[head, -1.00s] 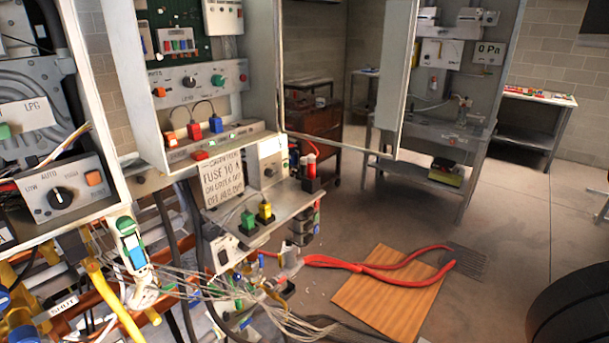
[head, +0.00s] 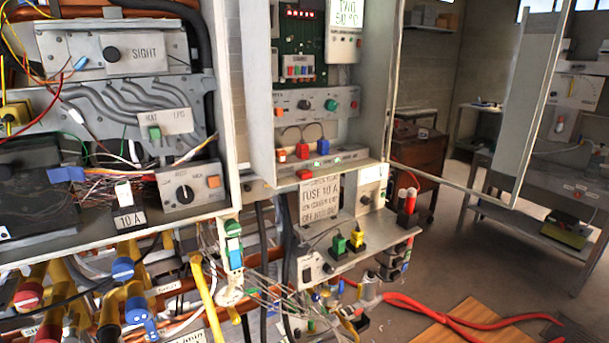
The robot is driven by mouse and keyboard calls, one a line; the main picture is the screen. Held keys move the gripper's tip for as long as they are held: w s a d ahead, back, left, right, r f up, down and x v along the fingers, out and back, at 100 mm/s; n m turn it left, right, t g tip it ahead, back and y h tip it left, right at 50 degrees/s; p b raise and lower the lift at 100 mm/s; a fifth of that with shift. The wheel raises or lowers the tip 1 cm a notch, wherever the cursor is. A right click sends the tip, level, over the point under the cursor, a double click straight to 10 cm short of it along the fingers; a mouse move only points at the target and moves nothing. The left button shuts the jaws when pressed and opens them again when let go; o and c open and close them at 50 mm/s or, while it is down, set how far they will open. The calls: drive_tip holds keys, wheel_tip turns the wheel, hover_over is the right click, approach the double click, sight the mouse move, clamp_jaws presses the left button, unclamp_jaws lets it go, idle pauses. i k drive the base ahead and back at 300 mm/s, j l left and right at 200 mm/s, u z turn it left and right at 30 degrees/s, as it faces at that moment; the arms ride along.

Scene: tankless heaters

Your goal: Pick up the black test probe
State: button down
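I cannot make out a black test probe for sure. Whether a black probe is among the dark parts there is too small to tell. My gripper is not in view.
The left cabinet (head: 110,226) holds wires and a knob panel (head: 189,190). An open cabinet door (head: 517,135) juts out at the right. Pipes and loose wires crowd the area below. Floor at right is partly clear.

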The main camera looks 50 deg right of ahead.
sight(402, 195)
drive_tip(key=k+l+z, duration=0.1)
drive_tip(key=l+z, duration=0.15)
drive_tip(key=l, duration=1.05)
drive_tip(key=l+z, duration=0.3)
drive_tip(key=l, duration=1.05)
